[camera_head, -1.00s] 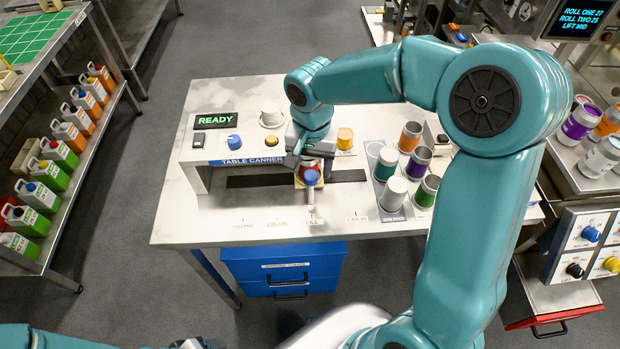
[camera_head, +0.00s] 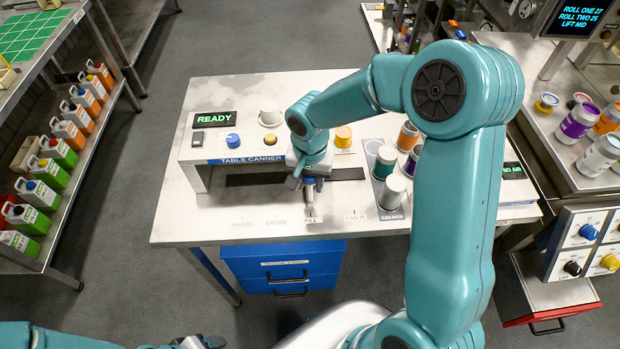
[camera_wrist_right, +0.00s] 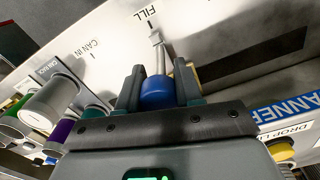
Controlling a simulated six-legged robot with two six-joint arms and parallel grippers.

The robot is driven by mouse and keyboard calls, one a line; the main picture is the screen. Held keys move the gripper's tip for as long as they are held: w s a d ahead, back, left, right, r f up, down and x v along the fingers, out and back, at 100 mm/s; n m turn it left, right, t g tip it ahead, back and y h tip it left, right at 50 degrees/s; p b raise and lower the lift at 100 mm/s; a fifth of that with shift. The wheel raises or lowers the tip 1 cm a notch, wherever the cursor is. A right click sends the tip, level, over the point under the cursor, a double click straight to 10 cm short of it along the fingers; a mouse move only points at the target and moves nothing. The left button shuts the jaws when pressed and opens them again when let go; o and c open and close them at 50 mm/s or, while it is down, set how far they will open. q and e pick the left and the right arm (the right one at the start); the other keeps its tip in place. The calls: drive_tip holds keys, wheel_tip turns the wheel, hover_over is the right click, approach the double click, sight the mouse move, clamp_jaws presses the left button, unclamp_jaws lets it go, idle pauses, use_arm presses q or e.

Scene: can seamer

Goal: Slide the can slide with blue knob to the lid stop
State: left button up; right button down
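The blue knob (camera_wrist_right: 158,92) of the can slide sits between the two fingers of my right gripper (camera_wrist_right: 160,88) in the right wrist view, with no clear gap on either side. I cannot tell if the fingers press on it. The slide's metal rod (camera_wrist_right: 158,55) points at the FILL mark. In the head view my right gripper (camera_head: 310,178) is at the front of the table canner (camera_head: 240,160) and hides most of the knob. The CAN IN mark lies right of FILL; the marks to its left are too blurred to read. Only a bit of my left gripper (camera_head: 200,342) may show at the bottom edge.
A dark slot (camera_head: 250,181) runs along the canner behind the slide. A can rack (camera_head: 388,214) with several cans stands to the right. The bench front left of FILL is clear.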

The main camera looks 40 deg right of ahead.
drive_tip(key=w+a, duration=0.1)
drive_tip(key=a, duration=0.1)
drive_tip(key=w+a+b, duration=0.1)
drive_tip(key=w+a, duration=0.1)
drive_tip(key=w+a+b, duration=0.1)
drive_tip(key=a, duration=0.1)
drive_tip(key=shift+w+a, duration=0.25)
drive_tip(key=shift+a, duration=0.15)
drive_tip(key=shift+w+a+r, duration=0.15)
drive_tip(key=shift+a, duration=0.05)
drive_tip(key=c, duration=0.7)
unclamp_jaws()
drive_tip(key=shift+c, duration=0.2)
wheel_tip(320, 180, up, 16)
drive_tip(key=shift+b, duration=0.45)
drive_tip(key=shift+r, duration=0.1)
